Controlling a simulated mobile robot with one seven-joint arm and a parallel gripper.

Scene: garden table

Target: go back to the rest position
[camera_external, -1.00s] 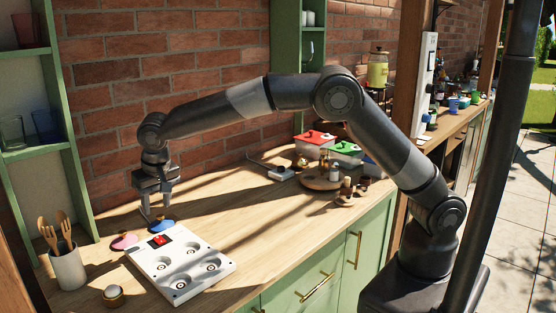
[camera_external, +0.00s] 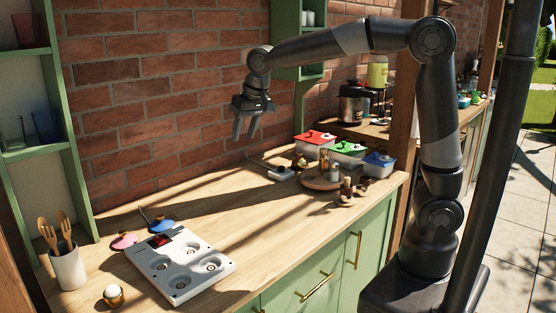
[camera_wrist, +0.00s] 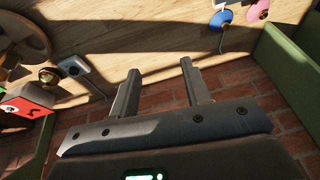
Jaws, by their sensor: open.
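My gripper (camera_external: 246,124) is raised well above the wooden counter (camera_external: 215,195), in front of the brick wall. Its fingers point down, spread apart with nothing between them. In the wrist view my gripper (camera_wrist: 158,80) also shows both fingers apart and empty, with the counter and bricks beyond.
Below to the left lie a white panel with round recesses (camera_external: 207,251), a pink disc (camera_external: 124,241), a blue disc (camera_external: 162,226), an egg in a cup (camera_external: 113,295) and a utensil pot (camera_external: 69,270). Lidded boxes (camera_external: 346,151) and a round board (camera_external: 318,182) stand right. Mid-counter is clear.

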